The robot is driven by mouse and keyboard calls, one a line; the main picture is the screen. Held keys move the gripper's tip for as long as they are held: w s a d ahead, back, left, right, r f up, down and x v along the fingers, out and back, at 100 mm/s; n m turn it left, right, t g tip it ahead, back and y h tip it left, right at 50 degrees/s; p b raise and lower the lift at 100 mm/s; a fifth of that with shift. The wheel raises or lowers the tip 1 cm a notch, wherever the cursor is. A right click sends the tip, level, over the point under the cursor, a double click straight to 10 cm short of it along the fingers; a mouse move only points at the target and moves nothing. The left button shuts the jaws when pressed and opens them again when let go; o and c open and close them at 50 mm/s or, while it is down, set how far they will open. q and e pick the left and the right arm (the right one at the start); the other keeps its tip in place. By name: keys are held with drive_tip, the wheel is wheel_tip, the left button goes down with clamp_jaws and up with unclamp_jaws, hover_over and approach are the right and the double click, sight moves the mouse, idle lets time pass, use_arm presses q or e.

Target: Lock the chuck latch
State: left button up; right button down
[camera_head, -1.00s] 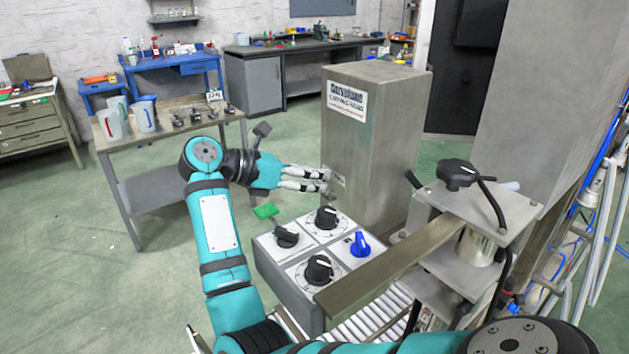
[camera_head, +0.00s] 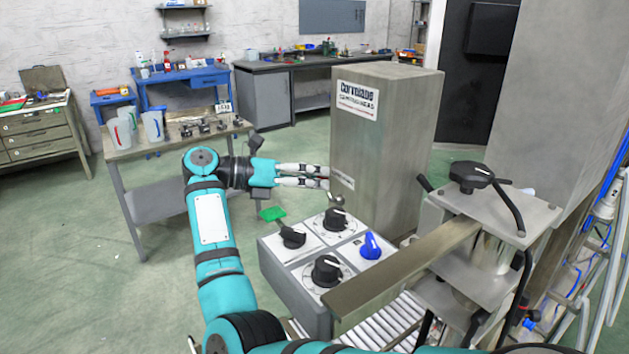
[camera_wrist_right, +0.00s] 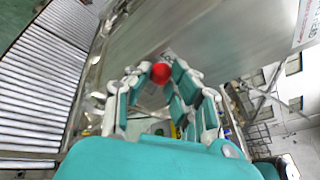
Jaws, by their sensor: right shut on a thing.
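In the right wrist view the gripper (camera_wrist_right: 150,82) is shut on a round red knob (camera_wrist_right: 160,73), which sits between the fingertips in front of the grey metal wall. The red knob does not show in the head view. A small grey lever (camera_head: 335,201) stands just below the fingertips; I cannot tell whether it belongs to the chuck latch.
A flat metal bar (camera_head: 400,266) crosses in front. A roller conveyor (camera_head: 375,323) lies beneath. Open floor lies left.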

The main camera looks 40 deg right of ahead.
drive_tip(key=c, duration=1.2)
unclamp_jaws()
drive_tip(key=v, duration=1.2)
drive_tip(key=shift+w+a, duration=0.1)
drive_tip(key=shift+a, duration=0.05)
